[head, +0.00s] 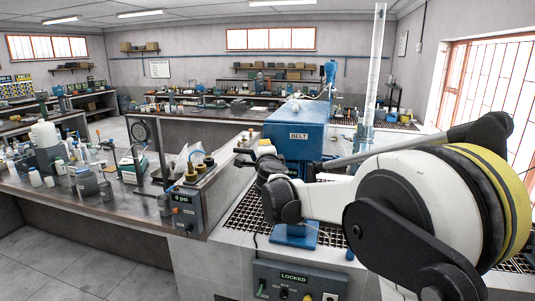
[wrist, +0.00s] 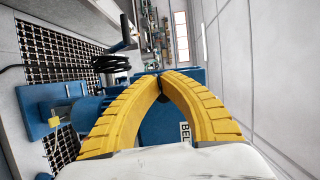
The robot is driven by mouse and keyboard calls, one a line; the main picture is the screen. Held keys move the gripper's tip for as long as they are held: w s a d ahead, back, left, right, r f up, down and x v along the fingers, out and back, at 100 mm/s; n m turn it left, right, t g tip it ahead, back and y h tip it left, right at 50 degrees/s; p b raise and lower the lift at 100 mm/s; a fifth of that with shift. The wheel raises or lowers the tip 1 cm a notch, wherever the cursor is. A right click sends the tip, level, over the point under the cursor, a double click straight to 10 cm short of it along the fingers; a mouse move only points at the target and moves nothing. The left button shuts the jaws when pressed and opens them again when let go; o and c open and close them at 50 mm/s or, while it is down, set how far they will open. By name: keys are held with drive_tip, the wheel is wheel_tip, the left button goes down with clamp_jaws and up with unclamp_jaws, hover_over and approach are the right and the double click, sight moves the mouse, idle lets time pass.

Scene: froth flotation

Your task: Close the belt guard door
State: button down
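The blue belt guard (head: 296,122) with a white BELT label stands on the bench at the middle of the head view. In the wrist view the blue guard (wrist: 160,124) lies behind and between my fingers, with part of its label turned sideways. I cannot tell its door's edge or how far it stands open. My gripper (wrist: 163,78) has two yellow ribbed fingers whose tips meet, with nothing seen between them.
A control panel marked LOCKED (head: 294,283) is below. A clear tall tube (head: 373,70) rises behind.

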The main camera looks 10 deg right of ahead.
drive_tip(key=shift+w+d, duration=0.3)
drive_tip(key=shift+w, duration=0.65)
drive_tip(key=shift+d, duration=0.1)
